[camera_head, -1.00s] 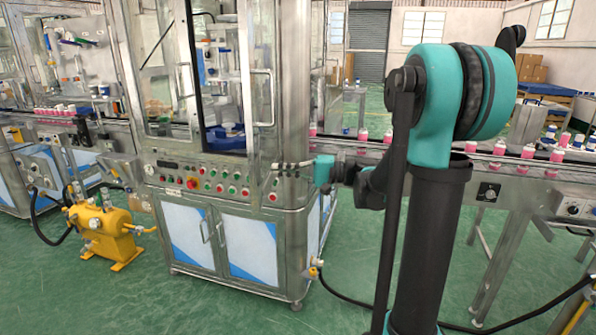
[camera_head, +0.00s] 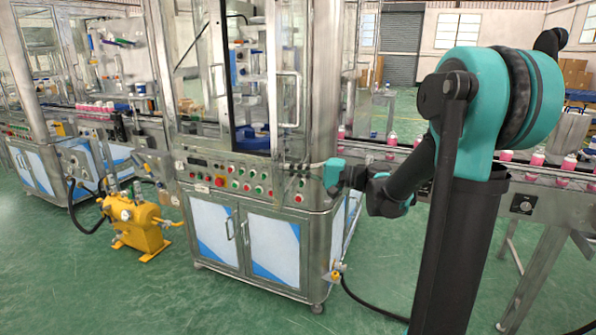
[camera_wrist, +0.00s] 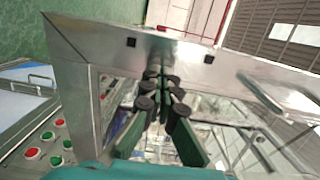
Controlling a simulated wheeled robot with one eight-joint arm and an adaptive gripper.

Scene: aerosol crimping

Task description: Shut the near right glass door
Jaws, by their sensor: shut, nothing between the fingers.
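The machine's near right glass door (camera_head: 272,75) has a metal frame and a pale vertical bar handle (camera_head: 298,100). It appears to stand ajar, with an open gap to its left; its exact angle is hard to tell. My gripper (camera_head: 290,173) is at the front right corner of the machine, below the handle and just above the button panel. In the wrist view my gripper's dark fingers (camera_wrist: 155,75) are together and empty, close to a metal frame bar (camera_wrist: 110,45). I cannot tell whether they touch it.
A button panel (camera_head: 235,182) runs under the doors, above blue-and-white cabinet doors (camera_head: 273,248). A conveyor with pink bottles (camera_head: 537,158) passes behind my arm at right. A yellow pump unit (camera_head: 135,225) stands on the floor at left. The green floor in front is clear.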

